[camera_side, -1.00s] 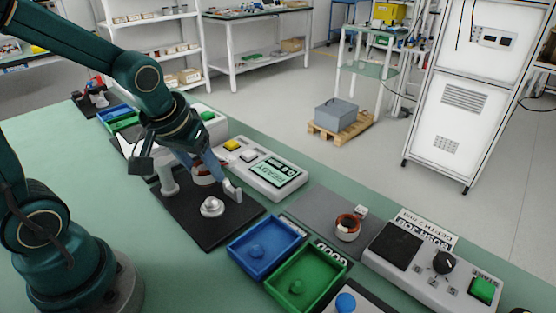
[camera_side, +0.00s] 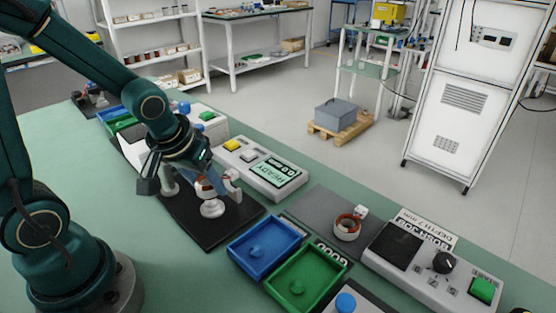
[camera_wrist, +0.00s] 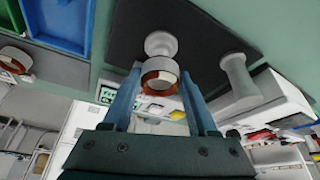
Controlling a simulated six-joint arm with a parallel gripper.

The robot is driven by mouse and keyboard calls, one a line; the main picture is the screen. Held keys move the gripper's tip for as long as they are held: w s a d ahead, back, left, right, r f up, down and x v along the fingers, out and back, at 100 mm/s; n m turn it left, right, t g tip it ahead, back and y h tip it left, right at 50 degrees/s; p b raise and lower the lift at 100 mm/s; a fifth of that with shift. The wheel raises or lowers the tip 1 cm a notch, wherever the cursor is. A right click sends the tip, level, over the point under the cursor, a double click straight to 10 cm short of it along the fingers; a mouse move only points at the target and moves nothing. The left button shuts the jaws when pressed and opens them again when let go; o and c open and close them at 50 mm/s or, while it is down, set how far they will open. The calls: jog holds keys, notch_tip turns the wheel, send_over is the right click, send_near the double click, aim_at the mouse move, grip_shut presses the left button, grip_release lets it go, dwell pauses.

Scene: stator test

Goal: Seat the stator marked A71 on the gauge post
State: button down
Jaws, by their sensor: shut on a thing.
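My gripper (camera_side: 218,188) is shut on a stator (camera_side: 204,190), a white ring with copper-brown windings. The stator also shows between the two blue fingers in the wrist view (camera_wrist: 160,78). It is directly over or at the top of the pale gauge post (camera_side: 212,209), which stands on a black plate (camera_side: 190,215). The post also shows just beyond the ring in the wrist view (camera_wrist: 160,44). I cannot tell whether the ring touches the post or is around its tip. No A71 mark is readable on the held stator.
A second stator (camera_side: 347,228) with a white tag sits on a grey mat (camera_side: 312,212). A blue tray (camera_side: 236,254) and a green tray (camera_side: 275,283) lie in front. A pale column (camera_side: 169,184) stands left of the post. A display panel (camera_side: 272,170) reading READY is behind.

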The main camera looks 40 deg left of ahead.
jog(key=shift+f, duration=0.65)
jog(key=shift+f, duration=0.65)
jog(key=shift+c, duration=0.5)
grip_release()
jog(key=shift+v, duration=2.6)
